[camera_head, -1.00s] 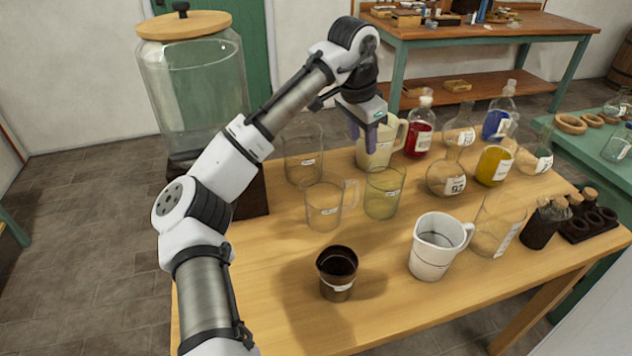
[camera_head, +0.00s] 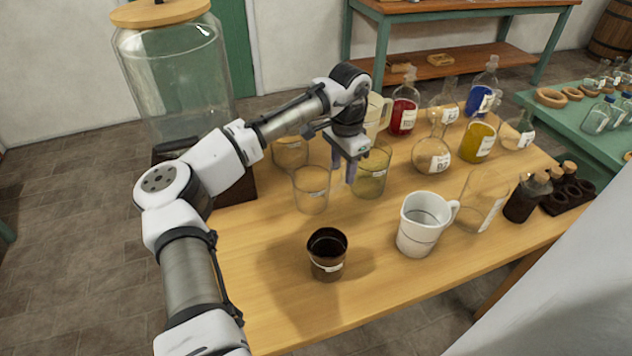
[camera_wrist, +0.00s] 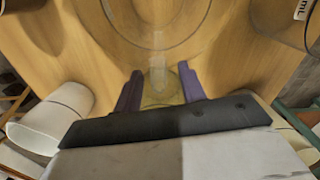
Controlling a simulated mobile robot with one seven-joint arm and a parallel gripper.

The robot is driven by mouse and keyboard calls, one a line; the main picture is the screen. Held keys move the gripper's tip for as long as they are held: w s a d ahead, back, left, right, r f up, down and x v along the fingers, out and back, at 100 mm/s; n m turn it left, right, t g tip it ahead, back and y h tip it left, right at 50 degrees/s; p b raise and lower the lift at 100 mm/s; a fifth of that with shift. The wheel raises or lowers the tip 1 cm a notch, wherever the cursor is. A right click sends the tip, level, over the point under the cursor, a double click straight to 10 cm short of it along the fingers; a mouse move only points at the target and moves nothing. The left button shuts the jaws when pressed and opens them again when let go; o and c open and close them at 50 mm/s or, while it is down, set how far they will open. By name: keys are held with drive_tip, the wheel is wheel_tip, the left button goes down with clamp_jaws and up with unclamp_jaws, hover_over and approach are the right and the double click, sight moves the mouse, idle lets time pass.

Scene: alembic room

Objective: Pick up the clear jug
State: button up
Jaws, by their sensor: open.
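The clear jug (camera_head: 311,192) stands upright on the wooden table, with a small white label on its side. My gripper (camera_head: 343,172) is just to its right, pointing down, by its handle side; it hides most of the handle in the head view. In the wrist view, my gripper (camera_wrist: 160,72) is open, with its two purple fingers apart. The jug's round clear rim (camera_wrist: 157,42) fills the top middle there. A pale clear strip, apparently the handle, shows between the fingers; I cannot tell whether they touch it.
A greenish clear beaker (camera_head: 371,178) stands close to the right of my gripper. A cream jug (camera_head: 374,116) and another clear beaker (camera_head: 290,152) are behind. A white jug (camera_head: 421,226) and a dark brown cup (camera_head: 327,256) stand in front. Labelled flasks crowd the right.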

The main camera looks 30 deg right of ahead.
drive_tip(key=shift+d+f, duration=0.15)
drive_tip(key=shift+f, duration=1.25)
clamp_jaws()
